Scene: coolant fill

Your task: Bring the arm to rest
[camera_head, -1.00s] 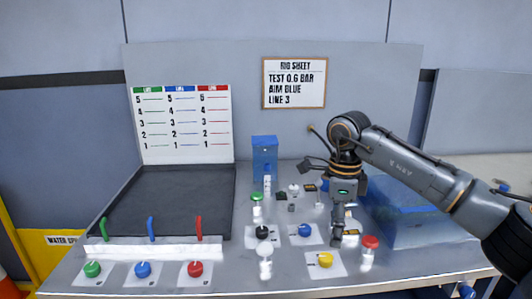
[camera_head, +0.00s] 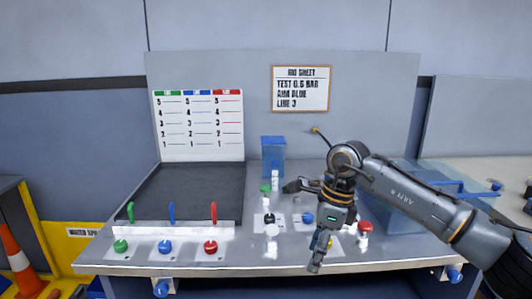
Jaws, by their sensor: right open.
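My right arm comes in from the right, and its gripper (camera_head: 318,256) points down near the front edge of the bench (camera_head: 130,258). The jaws are open and I see nothing between them. My left gripper is not in view.
Green (camera_head: 120,246), blue (camera_head: 165,247) and red (camera_head: 210,247) knobs line the front left, below three coloured levers. A blue box (camera_head: 273,155) stands at the back. A blue translucent bin (camera_head: 400,205) is behind my right arm. An orange cone (camera_head: 17,260) stands far left.

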